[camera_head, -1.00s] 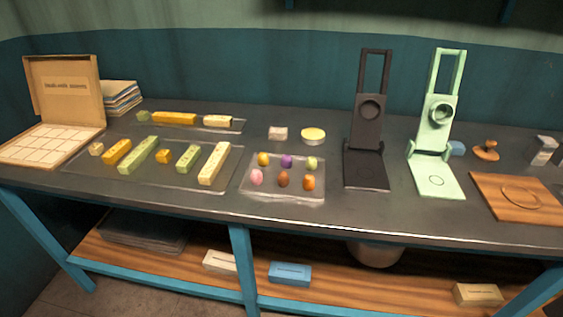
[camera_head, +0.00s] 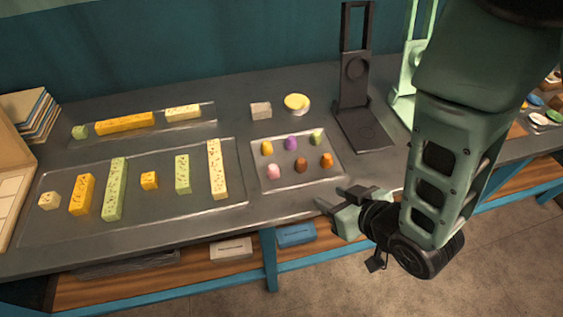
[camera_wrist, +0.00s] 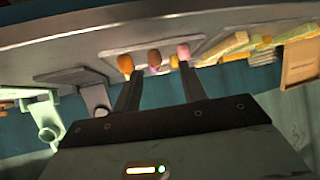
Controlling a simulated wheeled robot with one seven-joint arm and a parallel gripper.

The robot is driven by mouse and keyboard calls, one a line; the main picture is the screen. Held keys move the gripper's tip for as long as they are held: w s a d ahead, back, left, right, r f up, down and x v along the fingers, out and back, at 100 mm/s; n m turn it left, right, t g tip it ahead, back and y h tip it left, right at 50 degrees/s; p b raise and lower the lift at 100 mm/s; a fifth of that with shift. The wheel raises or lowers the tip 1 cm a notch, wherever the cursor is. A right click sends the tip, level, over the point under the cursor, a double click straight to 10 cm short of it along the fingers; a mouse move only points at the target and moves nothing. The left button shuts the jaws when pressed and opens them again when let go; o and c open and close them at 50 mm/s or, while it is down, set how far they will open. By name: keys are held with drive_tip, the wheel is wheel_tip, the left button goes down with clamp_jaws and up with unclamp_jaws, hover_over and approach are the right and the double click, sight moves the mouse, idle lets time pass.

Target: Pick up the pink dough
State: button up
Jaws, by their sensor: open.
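The pink dough (camera_head: 274,172) is a small ball at the front left of a clear tray (camera_head: 297,186) in the head view. It also shows in the wrist view (camera_wrist: 183,49), near the tip of one finger. The tray holds several other dough balls: yellow (camera_head: 267,148), purple (camera_head: 291,143), green (camera_head: 317,136), brown (camera_head: 301,165) and orange (camera_head: 326,160). My gripper (camera_head: 329,198) is open and empty at the table's front edge, right of and nearer than the pink dough, and apart from it.
A large tray (camera_head: 140,215) of long and short coloured blocks lies to the left. A black press (camera_head: 362,130) and a light green press (camera_head: 404,108) stand behind and to the right. A grey block (camera_head: 261,110) and a yellow round tin (camera_head: 297,103) sit behind the dough tray.

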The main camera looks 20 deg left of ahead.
drive_tip(key=a+y+b, duration=0.1)
drive_tip(key=b, duration=0.1)
drive_tip(key=a+f+n+y+b, duration=0.1)
drive_tip(key=a+b, duration=0.1)
drive_tip(key=b, duration=0.1)
drive_tip(key=a+n+y+b, duration=0.1)
drive_tip(key=a+b, duration=0.1)
drive_tip(key=b, duration=0.1)
drive_tip(key=shift+w+f+t, duration=0.15)
drive_tip(key=shift+f+t, duration=0.15)
drive_tip(key=shift+f, duration=0.05)
drive_tip(key=b+x, duration=0.2)
drive_tip(key=b, duration=0.6)
drive_tip(key=shift+w+a, duration=0.1)
drive_tip(key=shift+a, duration=0.1)
